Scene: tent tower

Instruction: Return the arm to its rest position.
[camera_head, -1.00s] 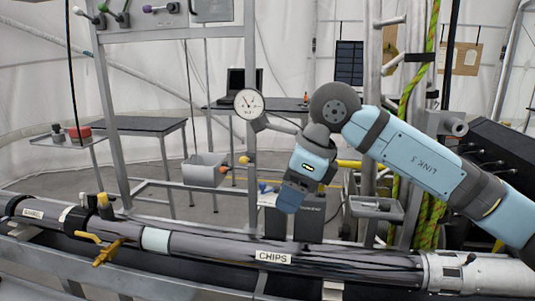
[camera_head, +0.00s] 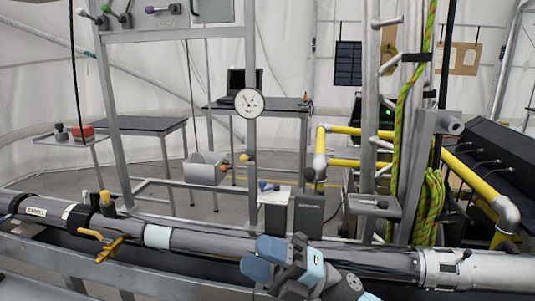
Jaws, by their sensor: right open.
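My right gripper (camera_head: 285,262) is at the bottom of the head view, right of the middle. It is light blue and dark grey, and its jaws are open with nothing seen between them. Most of the right arm is below the picture's edge. My left gripper is not in view.
A round dial gauge (camera_head: 249,103) sits on the metal frame's upright (camera_head: 251,60). A yellow handrail (camera_head: 345,130) and a green rope (camera_head: 410,95) stand at the right. A brass valve (camera_head: 108,249) is on the pipe at left. A laptop table (camera_head: 285,105) is behind.

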